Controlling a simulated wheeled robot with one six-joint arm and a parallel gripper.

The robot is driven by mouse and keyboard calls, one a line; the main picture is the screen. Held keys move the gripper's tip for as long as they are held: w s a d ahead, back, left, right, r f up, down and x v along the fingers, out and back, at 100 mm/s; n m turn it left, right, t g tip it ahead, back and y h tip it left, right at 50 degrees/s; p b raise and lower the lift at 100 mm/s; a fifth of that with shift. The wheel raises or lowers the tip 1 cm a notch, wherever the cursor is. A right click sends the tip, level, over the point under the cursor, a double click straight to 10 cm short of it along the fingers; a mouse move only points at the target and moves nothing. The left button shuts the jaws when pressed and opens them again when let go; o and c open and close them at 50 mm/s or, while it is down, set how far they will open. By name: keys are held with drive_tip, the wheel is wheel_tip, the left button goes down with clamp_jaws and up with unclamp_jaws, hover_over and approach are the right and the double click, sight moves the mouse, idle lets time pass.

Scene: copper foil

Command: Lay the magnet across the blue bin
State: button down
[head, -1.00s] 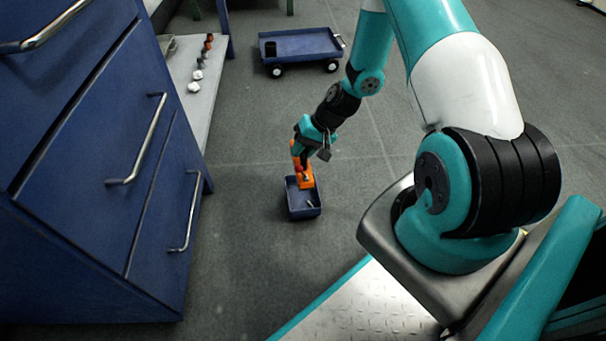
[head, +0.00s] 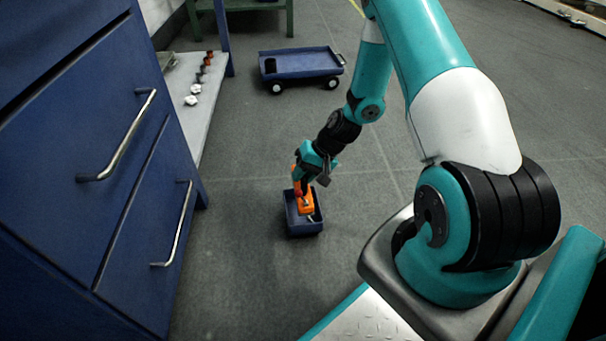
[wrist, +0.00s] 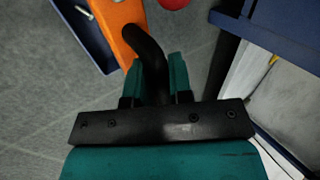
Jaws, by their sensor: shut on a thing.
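The magnet is an orange bar (head: 306,204) with a black curved handle (wrist: 148,50). My gripper (head: 303,170) is shut on that handle, with its teal fingers on both sides of it in the wrist view (wrist: 156,76). The blue bin (head: 303,230) is a small open box on the floor. In the head view the magnet overlaps the bin's opening; I cannot tell whether it touches the rim. The wrist view shows the bin's edge (wrist: 84,42) to the left of the orange bar, with a small pale piece inside.
A blue drawer cabinet (head: 75,190) with metal handles stands at left. Beyond it, a pale shelf (head: 202,120) holds several small knobs. A blue wheeled cart (head: 300,66) stands farther back. A red round thing (wrist: 173,3) shows at the wrist view's top. Grey floor is clear around the bin.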

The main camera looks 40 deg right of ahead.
drive_tip(key=shift+f+b, duration=1.15)
drive_tip(key=shift+f, duration=0.3)
drive_tip(key=shift+f+b, duration=0.6)
drive_tip(key=shift+f, duration=0.95)
drive_tip(key=c, duration=0.5)
unclamp_jaws()
drive_tip(key=shift+c, duration=0.2)
drive_tip(key=shift+r, duration=0.1)
wheel_tip(320, 180, up, 7)
drive_tip(key=p, duration=0.7)
